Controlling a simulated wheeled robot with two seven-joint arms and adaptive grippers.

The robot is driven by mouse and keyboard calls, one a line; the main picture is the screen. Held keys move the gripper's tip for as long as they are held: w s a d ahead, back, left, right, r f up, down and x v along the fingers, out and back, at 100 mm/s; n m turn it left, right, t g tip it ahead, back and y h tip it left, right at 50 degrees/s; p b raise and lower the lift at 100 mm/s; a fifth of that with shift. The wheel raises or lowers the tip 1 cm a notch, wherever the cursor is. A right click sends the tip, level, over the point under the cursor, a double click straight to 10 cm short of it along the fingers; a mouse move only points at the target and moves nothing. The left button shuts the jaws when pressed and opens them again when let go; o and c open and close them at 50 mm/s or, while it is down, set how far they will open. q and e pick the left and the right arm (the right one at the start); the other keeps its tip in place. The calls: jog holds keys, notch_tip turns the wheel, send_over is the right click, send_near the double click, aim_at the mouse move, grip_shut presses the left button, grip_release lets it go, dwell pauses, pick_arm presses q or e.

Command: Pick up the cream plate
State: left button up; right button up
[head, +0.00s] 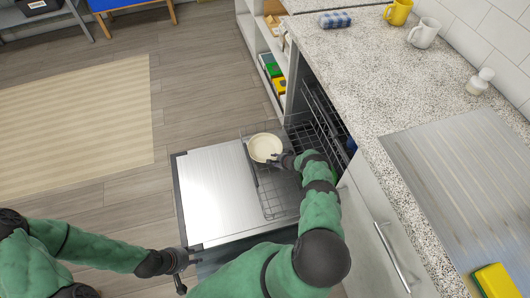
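The cream plate (265,147), round with a raised rim, sits at the outer end of the pulled-out wire dishwasher rack (272,203). My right gripper (276,158) is at the plate's lower right rim, and its arm reaches over the rack. Its fingers are small and dark here, so I cannot tell whether they are closed on the rim. My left gripper (188,268) is near the lower corner of the open dishwasher door (215,195), away from the plate. Its fingers look spread, with nothing between them.
A granite counter (370,85) runs along the right, with a yellow mug (398,12), a white mug (424,33), a white bottle (480,82) and a blue patterned item (335,20). Shelves (262,50) stand beyond the dishwasher. The floor with a beige rug (75,125) is clear at left.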

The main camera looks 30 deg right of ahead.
jog(key=shift+w, duration=0.15)
grip_shut()
jog(key=shift+r, duration=0.15)
